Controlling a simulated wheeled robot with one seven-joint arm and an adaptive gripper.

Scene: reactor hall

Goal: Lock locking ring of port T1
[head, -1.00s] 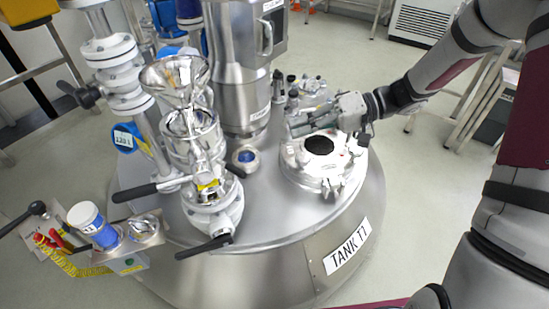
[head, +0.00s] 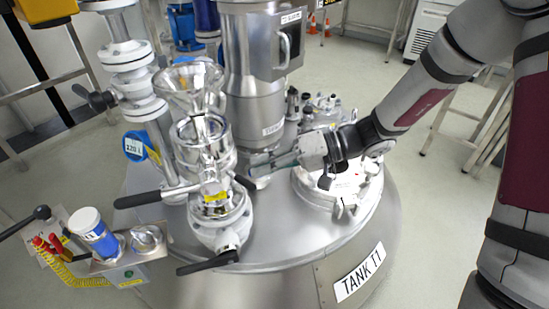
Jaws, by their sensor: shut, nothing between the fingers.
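Tank T1, with its "TANK T1" label (head: 359,272), has a shiny steel top. A small round port with a metal ring (head: 259,180) sits on the tank top, between the funnel valve and the round hatch; I take it to be port T1. My gripper (head: 252,167) reaches in from the right, its fingers pointing left, shut and empty. The fingertips are at or just above this port and hide much of it. I cannot tell whether they touch its ring or how the ring is turned.
A steel funnel (head: 188,84) on a valve with black handles (head: 207,262) stands left of the port. A tall steel cylinder (head: 254,85) rises behind it. The round hatch (head: 312,190) is to the right, below my arm. A blue-and-white container (head: 94,232) stands at lower left.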

